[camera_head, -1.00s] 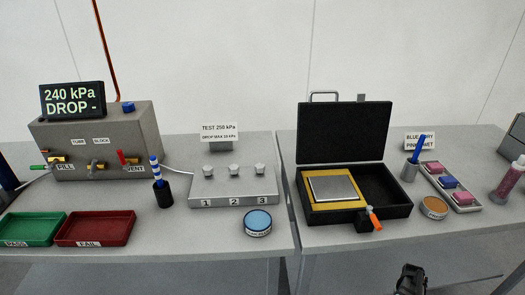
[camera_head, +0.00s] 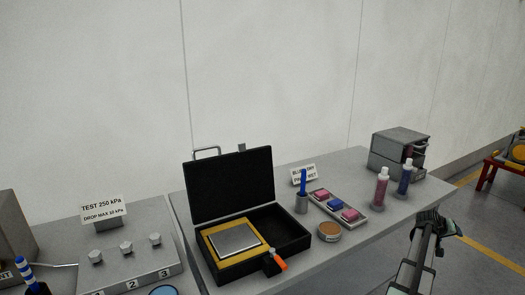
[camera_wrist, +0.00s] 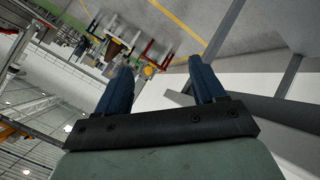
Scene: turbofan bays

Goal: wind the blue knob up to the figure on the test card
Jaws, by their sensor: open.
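The test card (camera_head: 102,210) stands at the left in the head view and reads TEST 250 kPa, DROP MAX 10 kPa. Only the right end of the grey tube block (camera_head: 14,225) shows at the left edge. My arm shows at the lower right of the head view, in front of the bench.
A grey block with several numbered fittings (camera_head: 127,262) sits before the card. An open black case (camera_head: 228,185) stands mid-bench.

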